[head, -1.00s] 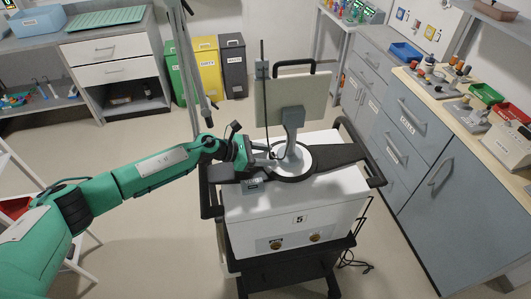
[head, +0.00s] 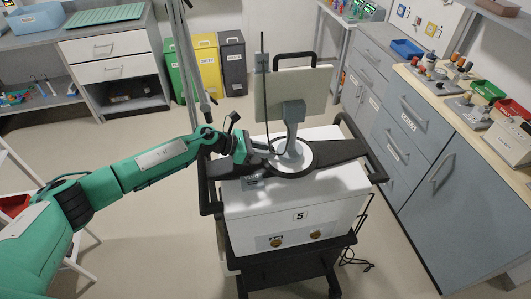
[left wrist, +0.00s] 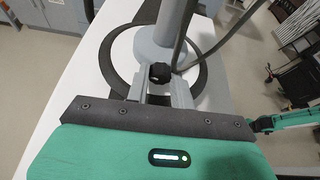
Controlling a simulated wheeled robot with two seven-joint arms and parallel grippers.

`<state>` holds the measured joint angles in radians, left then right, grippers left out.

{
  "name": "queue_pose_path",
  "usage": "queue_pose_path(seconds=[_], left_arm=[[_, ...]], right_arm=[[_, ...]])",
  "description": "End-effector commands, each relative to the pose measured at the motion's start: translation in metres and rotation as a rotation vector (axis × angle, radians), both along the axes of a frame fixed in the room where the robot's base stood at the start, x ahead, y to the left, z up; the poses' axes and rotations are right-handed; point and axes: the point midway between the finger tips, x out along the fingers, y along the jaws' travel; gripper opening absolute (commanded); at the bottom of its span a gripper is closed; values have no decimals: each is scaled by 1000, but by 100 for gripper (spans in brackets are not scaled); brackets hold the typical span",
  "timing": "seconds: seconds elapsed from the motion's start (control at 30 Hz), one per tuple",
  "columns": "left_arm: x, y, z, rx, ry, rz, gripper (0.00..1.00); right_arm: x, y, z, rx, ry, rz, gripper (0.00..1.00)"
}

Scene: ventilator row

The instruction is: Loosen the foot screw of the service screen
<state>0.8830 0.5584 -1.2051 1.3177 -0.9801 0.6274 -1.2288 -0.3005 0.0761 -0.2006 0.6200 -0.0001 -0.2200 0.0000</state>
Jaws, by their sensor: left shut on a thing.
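The service screen (head: 291,95) stands on a grey post (head: 291,130) on the white top of cart 5, its back toward me. The post rises from a round pale foot (head: 312,157). In the left wrist view the foot screw (left wrist: 160,72) is a small black knob low on the post. My left gripper (head: 271,149) comes in from the left, low beside the post. Its two grey fingers (left wrist: 160,88) are at the knob, shut on it. The finger ends are small in the head view. A green arm, likely my right, shows at the right edge of the left wrist view; its gripper is unclear.
The cart (head: 295,205) has a black side handle (head: 209,190) below my left arm. A thin dark pole and cable stand close to the post. A grey cabinet row (head: 440,190) lies to the right, bins (head: 205,65) behind.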

Motion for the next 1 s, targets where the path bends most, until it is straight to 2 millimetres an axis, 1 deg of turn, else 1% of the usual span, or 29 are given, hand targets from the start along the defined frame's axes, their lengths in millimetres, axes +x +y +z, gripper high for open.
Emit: queue_pose_path(seconds=[0.03, 0.1, 0.3, 0.5, 0.7, 1.0], left_arm=[[1, 0, -4, -10, 31, 0, 1], [2, 0, -5, -26, 82, -1, 1], [3, 1, -5, -70, 226, 1, 1], [4, 1, -4, -104, 345, 1, 1], [5, 2, -3, -125, 419, 2, 1], [5, 2, -2, -135, 453, 2, 1]], right_arm=[[0, -1, -10, -1, 0, 0, 41], [0, -1, -17, -1, 0, 1, 41], [0, -4, -36, -4, 0, 2, 41], [0, -6, -50, -6, 0, 1, 41], [1, -6, -58, -6, 0, 1, 41], [1, -5, -61, -6, 0, 1, 41]])
